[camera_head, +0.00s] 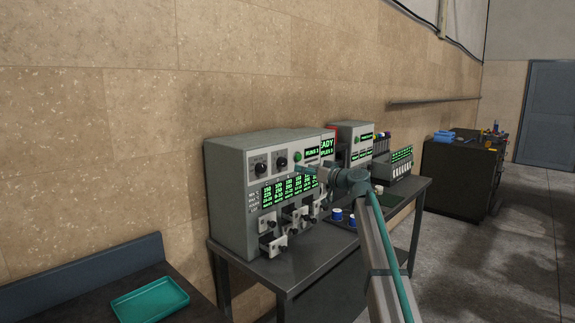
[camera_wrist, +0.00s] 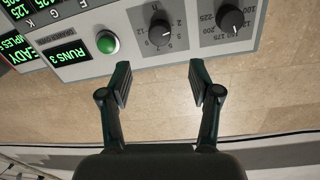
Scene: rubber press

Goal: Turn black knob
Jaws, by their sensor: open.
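Two black knobs sit on the grey panel of the machine. In the wrist view, which shows the panel upside down, one knob (camera_wrist: 160,32) is beside the green button and the other knob (camera_wrist: 231,18) is to its right. In the head view the knobs (camera_head: 260,168) and (camera_head: 281,162) are on the upper front of the grey machine (camera_head: 228,200). My gripper (camera_wrist: 162,82) is open and empty. Its fingertips point at the panel and appear apart from both knobs. In the head view the arm hides part of the machine's right side.
A green button (camera_wrist: 107,42) and lit green displays (camera_wrist: 66,54) lie left of the knobs in the wrist view. Sample drawers (camera_head: 272,243) stick out low on the machine. Blue-white cups (camera_head: 337,215) stand on the table (camera_head: 300,268). A teal tray (camera_head: 150,300) lies at left.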

